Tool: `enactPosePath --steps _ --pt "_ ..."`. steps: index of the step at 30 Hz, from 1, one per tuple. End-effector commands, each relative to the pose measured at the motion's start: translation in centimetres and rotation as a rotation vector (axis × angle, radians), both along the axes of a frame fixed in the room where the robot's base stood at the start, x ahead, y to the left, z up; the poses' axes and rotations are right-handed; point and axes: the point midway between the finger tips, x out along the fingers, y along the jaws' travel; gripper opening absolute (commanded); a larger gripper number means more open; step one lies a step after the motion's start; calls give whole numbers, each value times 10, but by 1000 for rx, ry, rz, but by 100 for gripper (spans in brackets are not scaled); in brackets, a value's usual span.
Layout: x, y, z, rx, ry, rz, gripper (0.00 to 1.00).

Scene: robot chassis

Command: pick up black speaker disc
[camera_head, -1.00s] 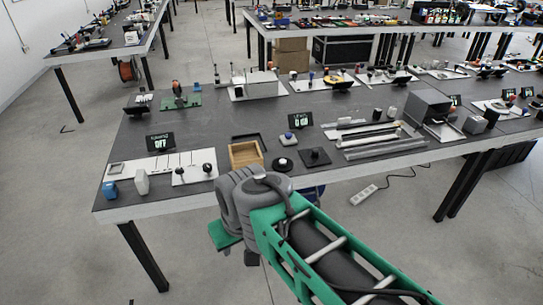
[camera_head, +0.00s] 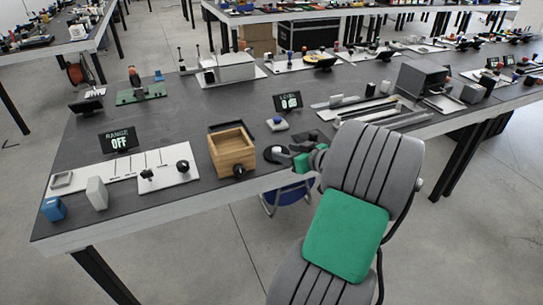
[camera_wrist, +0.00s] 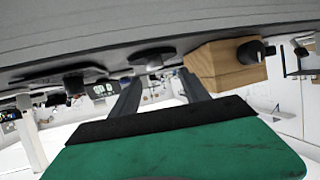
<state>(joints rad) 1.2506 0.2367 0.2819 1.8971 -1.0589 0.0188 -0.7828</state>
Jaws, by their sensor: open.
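A dark round disc (camera_head: 273,154), which looks like the black speaker disc, lies near the table's front edge, just right of the wooden drawer box. My gripper (camera_head: 287,157) is at the table edge beside it and partly covers it in the head view. In the wrist view, which shows the scene upside down, the disc (camera_wrist: 152,54) appears between and beyond my two fingers. My gripper (camera_wrist: 160,92) is open with nothing between its fingers. Whether it touches the disc cannot be told.
The wooden drawer box (camera_head: 232,152) with a black knob stands close on the left. A small display (camera_head: 288,102) and a white block with a blue button (camera_head: 277,124) stand behind. Metal rails (camera_head: 375,112) lie to the right. A blue stool (camera_head: 287,195) is under the table edge.

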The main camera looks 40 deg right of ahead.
Motion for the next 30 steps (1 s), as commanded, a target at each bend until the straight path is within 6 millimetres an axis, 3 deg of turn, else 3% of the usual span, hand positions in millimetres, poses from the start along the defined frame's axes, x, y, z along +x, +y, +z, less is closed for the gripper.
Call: enactPosePath --steps 9,17,30 --pt "45 -7 -23 1 4 -4 54" --pt "49 -7 -24 0 4 -4 54" --pt "49 -6 -24 1 4 -3 18"
